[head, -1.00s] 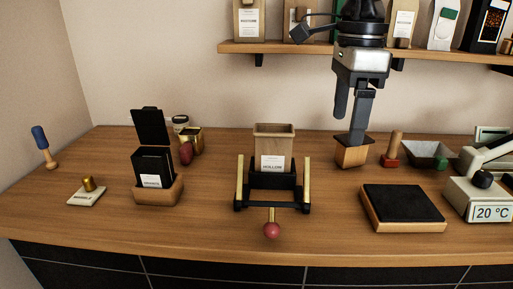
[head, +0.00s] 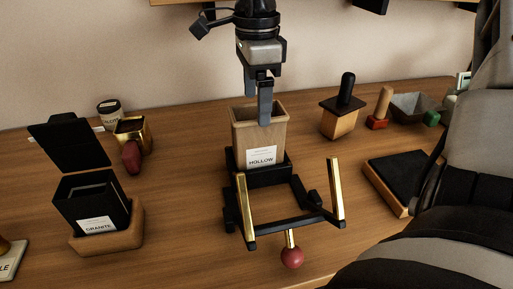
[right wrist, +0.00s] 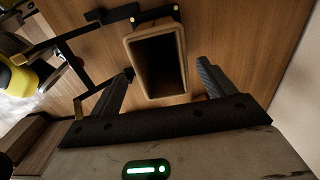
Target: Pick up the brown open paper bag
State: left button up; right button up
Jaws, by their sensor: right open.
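The brown open paper bag (head: 247,136) stands upright in a black holder, its mouth up and a white "HOLLOW" label on its front. My right gripper (head: 262,112) points down at it from above, with one finger overlapping the bag's mouth in the head view. In the right wrist view, the bag (right wrist: 136,75) lies between the two spread fingers of my open right gripper (right wrist: 165,70), with gaps on both sides. The jaws hold nothing. My left gripper is not in view.
The black holder (head: 268,172) has a frame with two brass posts and a red knob (head: 291,257) in front. A black "GRANITE" box (head: 92,203) stands left. A wooden block with a black handle (head: 339,122) and a dark pad (head: 398,178) are right. My own arm covers the lower right.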

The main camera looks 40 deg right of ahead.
aim_at(257, 126)
jog(key=shift+d+f+p, duration=0.1)
jog(key=shift+f+p, duration=0.2)
jog(key=shift+f, duration=3.15)
jog(key=c, duration=1.4)
